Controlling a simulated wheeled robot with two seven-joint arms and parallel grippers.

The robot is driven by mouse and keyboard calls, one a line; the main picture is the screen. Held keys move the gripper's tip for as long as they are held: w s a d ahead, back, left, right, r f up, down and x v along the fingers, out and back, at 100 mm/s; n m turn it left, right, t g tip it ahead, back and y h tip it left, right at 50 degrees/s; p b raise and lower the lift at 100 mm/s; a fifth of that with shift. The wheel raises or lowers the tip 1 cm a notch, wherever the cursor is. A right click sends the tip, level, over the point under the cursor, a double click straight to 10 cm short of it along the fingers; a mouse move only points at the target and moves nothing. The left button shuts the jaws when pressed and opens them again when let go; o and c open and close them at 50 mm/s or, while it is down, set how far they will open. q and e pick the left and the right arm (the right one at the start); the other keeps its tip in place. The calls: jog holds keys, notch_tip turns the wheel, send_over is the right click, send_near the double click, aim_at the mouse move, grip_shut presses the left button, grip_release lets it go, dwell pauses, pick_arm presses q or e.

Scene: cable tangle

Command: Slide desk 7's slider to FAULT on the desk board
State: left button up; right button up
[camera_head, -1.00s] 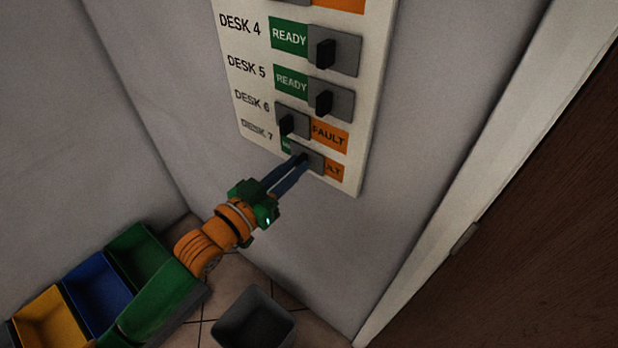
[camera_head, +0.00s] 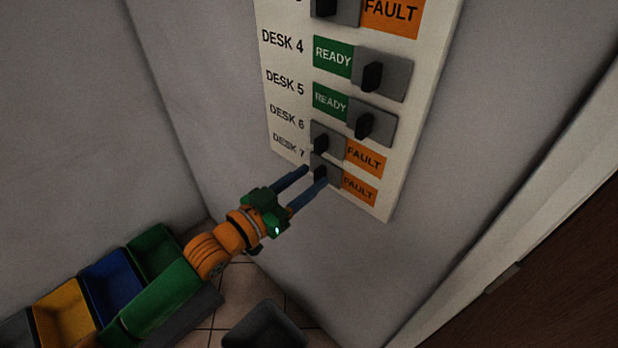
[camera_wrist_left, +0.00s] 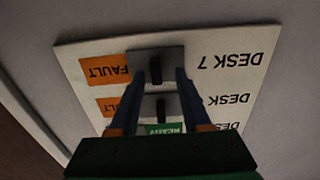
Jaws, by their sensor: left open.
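Desk 7's slider (camera_head: 331,174) is the lowest grey plate with a dark knob on the white desk board (camera_head: 372,203). It sits at the left of its row, and the orange FAULT label (camera_head: 359,189) shows whole to its right; no green shows there. It also appears in the left wrist view (camera_wrist_left: 139,53), with its knob between my fingers. My left gripper (camera_head: 315,175) is open, its two blue fingertips on either side of the knob, with gaps visible in the wrist view. I cannot tell the fingertips' depth from the board. My right gripper is not in view.
Desk 6's slider (camera_head: 328,140) is close above, also showing FAULT. Desk 5 (camera_head: 380,124) and desk 4 (camera_head: 394,76) show READY. Coloured bins (camera_head: 62,312) and a dark grey bin (camera_head: 264,328) stand on the floor below. A brown door (camera_head: 560,300) is at right.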

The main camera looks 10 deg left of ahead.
pick_arm(q)
jog(key=b+v, duration=0.1)
jog(key=v, duration=0.5)
jog(key=shift+s+a, duration=0.1)
jog(key=shift+a, duration=0.05)
